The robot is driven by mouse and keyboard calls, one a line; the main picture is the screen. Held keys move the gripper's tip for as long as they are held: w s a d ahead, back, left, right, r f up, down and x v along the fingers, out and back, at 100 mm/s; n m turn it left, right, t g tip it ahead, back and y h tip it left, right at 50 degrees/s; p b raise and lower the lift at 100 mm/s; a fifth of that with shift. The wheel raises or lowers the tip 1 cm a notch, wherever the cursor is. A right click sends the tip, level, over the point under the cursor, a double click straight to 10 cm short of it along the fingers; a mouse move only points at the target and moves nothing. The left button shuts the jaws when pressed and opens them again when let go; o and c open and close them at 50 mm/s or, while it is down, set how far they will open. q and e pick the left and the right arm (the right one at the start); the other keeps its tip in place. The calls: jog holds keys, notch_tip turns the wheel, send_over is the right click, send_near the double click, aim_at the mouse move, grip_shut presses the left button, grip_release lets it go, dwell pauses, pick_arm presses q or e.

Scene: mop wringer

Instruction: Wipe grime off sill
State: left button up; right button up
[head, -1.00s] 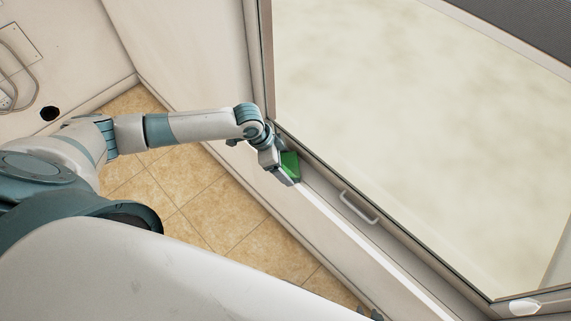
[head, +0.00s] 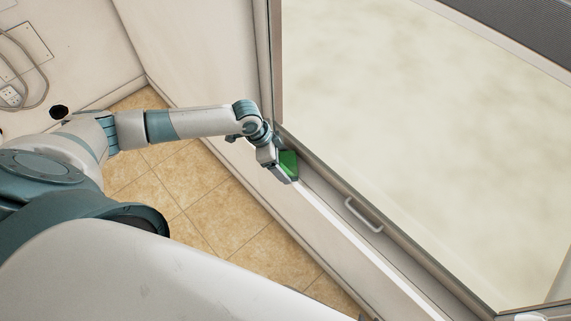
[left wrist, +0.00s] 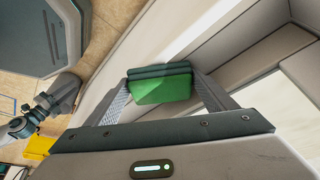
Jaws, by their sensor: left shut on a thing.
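My left gripper (head: 282,172) is shut on a green sponge-like block (head: 289,161). In the left wrist view the green block (left wrist: 163,89) sits between the two fingers, with a darker layer along its far side. The block is at the left end of the window sill (head: 322,193), close against the window frame. I cannot tell whether it touches the sill. No grime can be made out on the visible sill; the part under the block and gripper is hidden.
A handle (head: 363,214) sticks up from the lower window frame, to the right of the block. The large window pane (head: 420,130) rises behind the sill. A side wall (head: 205,60) stands left of the window. Tiled floor (head: 215,205) lies below. A yellow object (left wrist: 38,146) shows in the left wrist view.

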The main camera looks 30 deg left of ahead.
pick_arm(q)
jog(key=shift+w+a, duration=0.15)
jog(key=shift+a, duration=0.4)
jog(key=shift+p, duration=0.45)
jog(key=shift+d, duration=0.2)
jog(key=shift+s+d+p, duration=0.3)
jog(key=shift+d+p, duration=0.25)
jog(key=shift+d, duration=0.15)
jog(key=shift+s+d+f, duration=0.1)
jog(key=shift+s+d, duration=0.05)
jog(key=shift+d, duration=0.15)
